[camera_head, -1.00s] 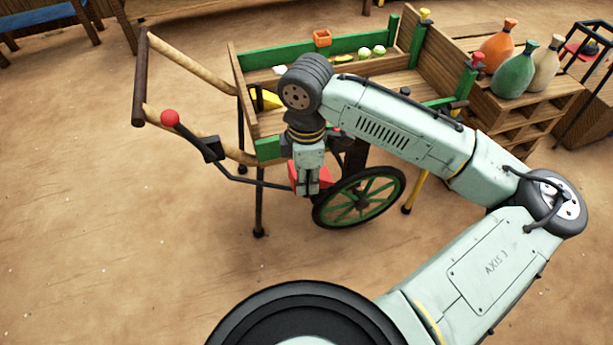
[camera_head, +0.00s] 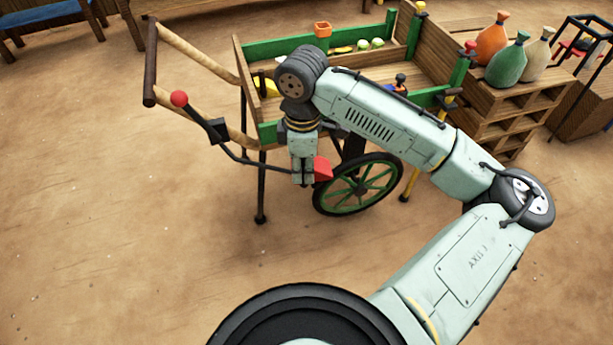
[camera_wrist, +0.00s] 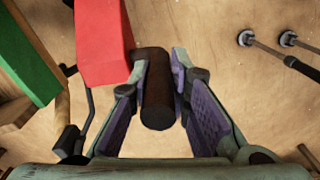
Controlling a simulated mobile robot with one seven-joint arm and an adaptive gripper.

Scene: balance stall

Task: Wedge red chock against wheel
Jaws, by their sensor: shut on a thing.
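The red chock (camera_head: 323,168) shows just right of my gripper (camera_head: 303,180), held off the ground beside the cart wheel (camera_head: 358,185). The wheel is black-rimmed with green spokes. In the wrist view my gripper (camera_wrist: 160,62) has its fingers on both sides of a dark brown cylinder (camera_wrist: 157,95), which looks like the chock's handle. The red block (camera_wrist: 103,42) is at the upper left there, beside the cylinder. In the head view a small gap seems to lie between chock and wheel, but I cannot tell if they touch. The wheel is not clear in the wrist view.
The cart (camera_head: 268,132) has wooden handles and a brake lever with a red knob (camera_head: 179,98) left of my gripper. A dark leg (camera_head: 261,190) and a yellow prop (camera_head: 410,184) stand either side. Crates with sacks (camera_head: 508,66) are at right. Sandy ground in front is clear.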

